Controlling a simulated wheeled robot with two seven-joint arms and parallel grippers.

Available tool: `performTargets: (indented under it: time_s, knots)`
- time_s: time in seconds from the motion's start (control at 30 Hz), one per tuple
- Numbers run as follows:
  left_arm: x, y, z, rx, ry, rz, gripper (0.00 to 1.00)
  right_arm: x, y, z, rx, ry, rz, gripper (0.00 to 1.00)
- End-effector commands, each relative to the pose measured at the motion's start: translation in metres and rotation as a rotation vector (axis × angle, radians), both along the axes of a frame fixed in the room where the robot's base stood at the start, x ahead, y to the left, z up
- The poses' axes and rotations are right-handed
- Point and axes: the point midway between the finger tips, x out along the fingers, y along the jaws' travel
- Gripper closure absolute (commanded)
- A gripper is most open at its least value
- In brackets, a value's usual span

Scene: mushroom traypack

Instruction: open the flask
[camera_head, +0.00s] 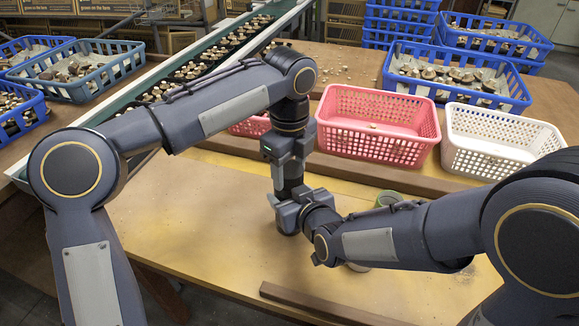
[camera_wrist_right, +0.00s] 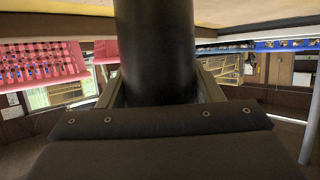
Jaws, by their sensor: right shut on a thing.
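The flask (camera_head: 290,176) is a dark, slim cylinder standing upright on the table, between my two grippers. It also shows as a wide black cylinder in the right wrist view (camera_wrist_right: 156,50). My left gripper (camera_head: 288,158) points down at the flask's top from above. My right gripper (camera_head: 292,207) comes in from the right, low down, and is shut on the flask's body. Its fingers lie on both sides of the cylinder in the right wrist view.
A pink basket (camera_head: 372,147) and a white basket (camera_head: 500,165) stand behind a wooden rail. A green-rimmed round item (camera_head: 388,198) is partly hidden behind my right arm. A brown strip (camera_head: 325,303) lies along the front edge. The table's left front is clear.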

Motion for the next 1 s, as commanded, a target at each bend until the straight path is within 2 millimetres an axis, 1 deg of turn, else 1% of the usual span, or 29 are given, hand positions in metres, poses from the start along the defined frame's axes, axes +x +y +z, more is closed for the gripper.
performTargets:
  time_s: [0.03, 0.17, 0.27, 0.4, 0.5, 0.73, 0.77, 0.9, 0.93, 1.0]
  knots:
    - [0.0001, -0.0001, 0.0001, 0.000, 0.000, 0.000, 0.59, 0.0002, 0.0002, 0.0006, 0.001, -0.002, 0.000, 1.00]
    - [0.0001, -0.0001, 0.0002, 0.000, 0.000, 0.000, 0.76, 0.0002, 0.0002, 0.0006, 0.001, -0.002, 0.000, 1.00]
    - [-0.0001, -0.0003, 0.0004, 0.001, -0.001, 0.031, 0.76, 0.0002, 0.0002, 0.0006, 0.001, -0.002, 0.000, 1.00]
    - [-0.0003, -0.0003, 0.0007, 0.002, -0.001, 0.211, 0.76, 0.0002, 0.0002, 0.0006, 0.001, -0.002, 0.000, 1.00]
    - [0.0001, 0.0001, 0.0006, 0.000, -0.001, 0.285, 0.76, 0.0002, 0.0002, 0.0006, 0.001, -0.002, 0.000, 1.00]
    - [0.0001, 0.0000, 0.0005, -0.001, -0.001, 0.289, 0.76, 0.0002, 0.0002, 0.0006, 0.001, -0.002, 0.000, 1.00]
    - [0.0001, 0.0000, 0.0005, -0.001, -0.001, 0.289, 0.47, 0.0002, 0.0002, 0.0006, 0.001, -0.002, 0.000, 1.00]
    - [0.0001, 0.0000, 0.0005, -0.001, -0.001, 0.288, 0.29, 0.0002, 0.0002, 0.0006, 0.001, -0.002, 0.000, 1.00]
    - [0.0001, 0.0000, 0.0005, -0.001, -0.001, 0.288, 0.27, 0.0002, 0.0002, 0.0006, 0.001, -0.002, 0.000, 1.00]
    - [0.0001, 0.0000, 0.0004, -0.001, -0.001, 0.288, 0.27, 0.0002, 0.0002, 0.0006, 0.001, -0.002, 0.000, 1.00]
